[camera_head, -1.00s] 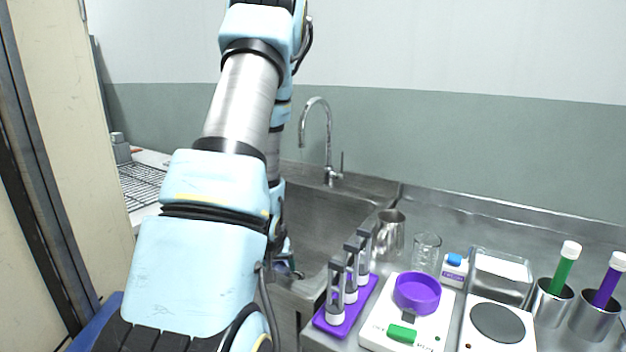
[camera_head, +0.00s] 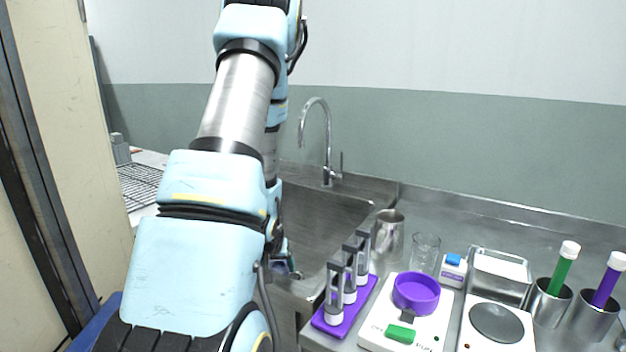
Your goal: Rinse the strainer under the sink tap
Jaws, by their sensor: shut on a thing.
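The sink (camera_head: 325,215) is a steel basin left of the worktop, partly hidden behind my arm. The sink tap (camera_head: 327,140) is a tall curved chrome spout with a small lever at its base, at the back of the basin. No water can be made out from it. My arm fills the left middle of the view. Only a small part of my gripper (camera_head: 288,268) shows, low at the basin's front edge; its fingertips are mostly hidden by the arm. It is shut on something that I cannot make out. I cannot identify the strainer in this view.
Right of the sink stand a purple rack (camera_head: 345,308) with several upright holders, a steel cup (camera_head: 388,236), a glass beaker (camera_head: 425,254) and a white scale (camera_head: 408,335) with a purple dish (camera_head: 416,292). A wire rack (camera_head: 140,186) lies at left.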

